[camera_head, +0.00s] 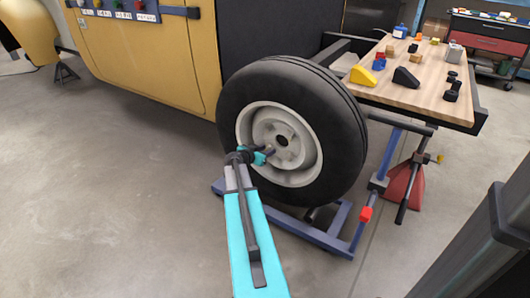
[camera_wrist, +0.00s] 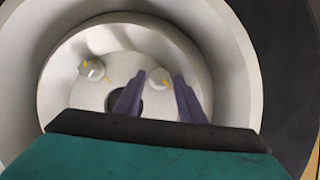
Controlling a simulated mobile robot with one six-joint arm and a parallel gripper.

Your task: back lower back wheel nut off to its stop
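The wheel (camera_head: 345,140) has a black tyre and a pale rim with a dark centre hole, and stands upright beside the yellow vehicle shell. My gripper (camera_head: 268,152) is at the lower left part of its hub. In the wrist view, one wheel nut (camera_wrist: 159,77) with a yellow mark shows between the tips of my gripper (camera_wrist: 158,84). The two fingers are apart, with a narrow gap seen on each side of the nut; contact is not visible. A second nut (camera_wrist: 92,70) with a yellow mark sits to the left on the hub (camera_wrist: 125,62). Other nuts are hidden or too small to tell.
A wooden-topped workbench (camera_head: 430,98) with blocks and small dark parts stands right of the wheel. A blue stand (camera_head: 300,232) lies low under the wheel. A red cone-like object (camera_head: 400,183) stands further right. The floor at the left is clear.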

